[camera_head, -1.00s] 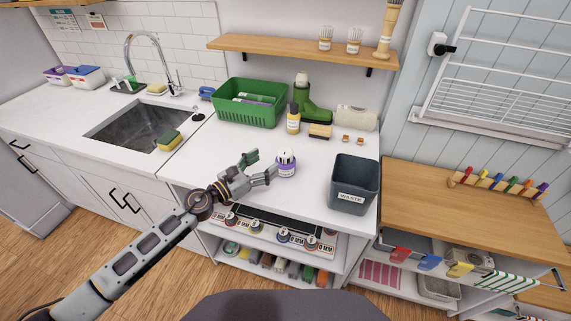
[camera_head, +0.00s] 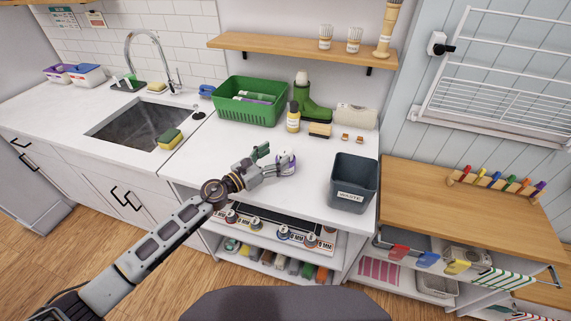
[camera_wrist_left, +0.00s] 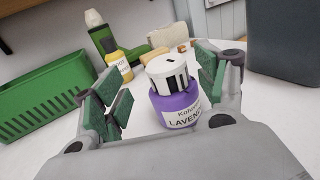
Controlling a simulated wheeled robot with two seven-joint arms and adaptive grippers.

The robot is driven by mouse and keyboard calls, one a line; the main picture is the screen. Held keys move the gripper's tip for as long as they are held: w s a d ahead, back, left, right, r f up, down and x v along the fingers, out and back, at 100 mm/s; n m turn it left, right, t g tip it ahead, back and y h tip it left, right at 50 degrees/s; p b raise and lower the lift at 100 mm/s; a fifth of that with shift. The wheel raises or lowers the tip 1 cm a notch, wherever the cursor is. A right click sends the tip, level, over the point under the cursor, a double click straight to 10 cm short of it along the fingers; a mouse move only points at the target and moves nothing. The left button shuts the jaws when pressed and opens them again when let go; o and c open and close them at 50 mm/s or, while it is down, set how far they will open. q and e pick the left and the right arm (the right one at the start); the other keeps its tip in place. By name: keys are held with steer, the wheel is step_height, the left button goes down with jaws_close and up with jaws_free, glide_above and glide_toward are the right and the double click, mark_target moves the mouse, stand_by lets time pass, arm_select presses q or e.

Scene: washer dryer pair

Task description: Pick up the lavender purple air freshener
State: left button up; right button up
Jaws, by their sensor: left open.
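The lavender purple air freshener (camera_wrist_left: 178,100) stands upright on the white counter, with a white cap and a white label. In the head view the air freshener (camera_head: 286,158) is partly hidden by my left gripper (camera_head: 275,161). In the left wrist view my left gripper (camera_wrist_left: 163,95) is open, with its green-padded fingers on either side of the air freshener. A gap shows on the left side; the right finger is close to the bottle, and I cannot tell if it touches. My right gripper is not in view.
A dark grey waste bin (camera_head: 353,184) stands to the right on the counter. Behind are a green basket (camera_head: 247,112), a yellow bottle (camera_head: 293,120), a green boot-shaped item (camera_head: 316,112) and a brush (camera_head: 320,130). The sink (camera_head: 130,122) is to the left.

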arm_select(q)
steer(key=shift+w+d+f, duration=0.15)
steer(key=shift+w+d, duration=0.2)
steer(key=shift+d, duration=0.25)
steer(key=shift+w+d+f, duration=0.1)
steer(key=shift+w+d, duration=0.25)
steer(key=shift+d, duration=0.25)
steer(key=shift+p+x, duration=0.35)
steer(key=shift+x, duration=0.85)
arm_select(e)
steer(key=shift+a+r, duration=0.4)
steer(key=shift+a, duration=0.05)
arm_select(q)
steer(key=shift+f, duration=0.1)
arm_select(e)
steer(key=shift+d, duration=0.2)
arm_select(q)
steer(key=c, duration=1.5)
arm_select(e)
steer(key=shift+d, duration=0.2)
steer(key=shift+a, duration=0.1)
